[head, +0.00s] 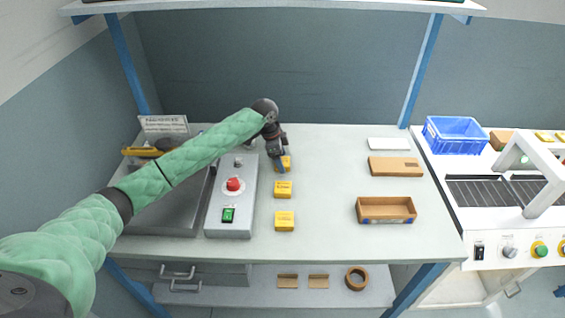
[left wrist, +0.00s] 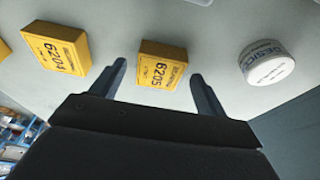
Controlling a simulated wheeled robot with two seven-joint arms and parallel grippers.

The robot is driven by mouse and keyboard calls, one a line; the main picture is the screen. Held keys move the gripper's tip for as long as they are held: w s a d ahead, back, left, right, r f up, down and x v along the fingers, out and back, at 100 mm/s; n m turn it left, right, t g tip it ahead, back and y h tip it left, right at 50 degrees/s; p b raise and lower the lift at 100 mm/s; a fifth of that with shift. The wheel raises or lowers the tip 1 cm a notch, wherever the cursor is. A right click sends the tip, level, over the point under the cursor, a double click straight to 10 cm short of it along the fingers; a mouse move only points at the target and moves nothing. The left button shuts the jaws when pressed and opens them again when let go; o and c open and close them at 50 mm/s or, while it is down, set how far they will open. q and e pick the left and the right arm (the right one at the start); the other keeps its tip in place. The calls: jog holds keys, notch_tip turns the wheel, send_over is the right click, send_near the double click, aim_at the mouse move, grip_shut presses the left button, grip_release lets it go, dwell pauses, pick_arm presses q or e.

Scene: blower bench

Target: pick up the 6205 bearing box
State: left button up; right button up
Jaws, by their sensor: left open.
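The 6205 bearing box (left wrist: 161,66) is a small yellow box that lies on the bench, its label readable in the left wrist view. In the head view it is the farthest yellow box (head: 287,161), partly covered by my left gripper (head: 280,165). In the left wrist view my left gripper (left wrist: 158,82) is open, with one finger on each side of the box. I cannot tell whether the fingers touch it. My right gripper is in neither view.
The 6204 box (left wrist: 56,51) lies beside it; in the head view two yellow boxes (head: 283,189) (head: 284,221) stand nearer. A white round container (left wrist: 265,63) is on the other side. A control box (head: 232,205) stands left, a cardboard tray (head: 386,209) right. The bench middle is clear.

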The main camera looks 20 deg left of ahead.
pick_arm(q)
jog(key=shift+f, duration=0.15)
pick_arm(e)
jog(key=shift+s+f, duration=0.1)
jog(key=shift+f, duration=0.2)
pick_arm(q)
jog(key=c, duration=1.1)
jog(key=shift+c, duration=0.3)
